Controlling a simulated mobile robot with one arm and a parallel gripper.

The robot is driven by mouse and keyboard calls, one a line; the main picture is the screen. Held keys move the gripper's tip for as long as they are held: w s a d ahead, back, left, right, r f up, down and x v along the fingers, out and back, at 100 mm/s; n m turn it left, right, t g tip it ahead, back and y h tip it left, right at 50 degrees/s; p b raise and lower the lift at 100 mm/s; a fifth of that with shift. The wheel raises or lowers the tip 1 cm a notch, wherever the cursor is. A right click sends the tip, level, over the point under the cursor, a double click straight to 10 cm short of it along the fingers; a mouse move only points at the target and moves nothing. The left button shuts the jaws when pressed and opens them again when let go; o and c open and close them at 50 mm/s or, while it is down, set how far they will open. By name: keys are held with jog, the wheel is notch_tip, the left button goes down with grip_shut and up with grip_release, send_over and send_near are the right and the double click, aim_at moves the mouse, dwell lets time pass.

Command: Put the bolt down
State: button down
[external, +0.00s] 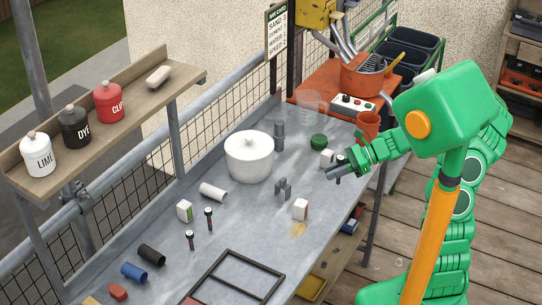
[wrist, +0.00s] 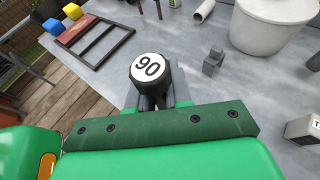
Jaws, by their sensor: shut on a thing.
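The bolt (wrist: 150,71) has a dark round head with a white disc marked "90" on top. It stands upright between the fingers of my gripper (wrist: 156,102), which is shut on it. In the external view the bolt's pale top (external: 341,158) shows at my gripper (external: 337,172), over the right edge of the grey worktable (external: 255,215). Its lower end is hidden in the wrist view, and I cannot tell how high it is above the table.
A white lidded pot (external: 249,158) stands mid-table. A dark frame (external: 236,279) lies at the front. An orange cup (external: 368,125) is behind my gripper. Bare table shows between these things.

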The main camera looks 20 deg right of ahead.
jog(key=s+a+g, duration=0.1)
jog(key=s+a, duration=0.1)
jog(key=a, duration=2.5)
jog(key=shift+n, duration=0.4)
jog(key=shift+w+a+f, duration=1.45)
jog(key=shift+w+f, duration=0.3)
jog(key=shift+w+a+f, duration=1.4)
jog(key=shift+w+f, duration=0.3)
jog(key=shift+w, duration=0.1)
jog(key=shift+w+a+f, duration=1.45)
jog(key=shift+w+f, duration=0.3)
jog(key=shift+f, duration=1.35)
jog(key=shift+f, duration=0.15)
jog(key=c, duration=1.1)
grip_release()
jog(key=shift+o, duration=0.2)
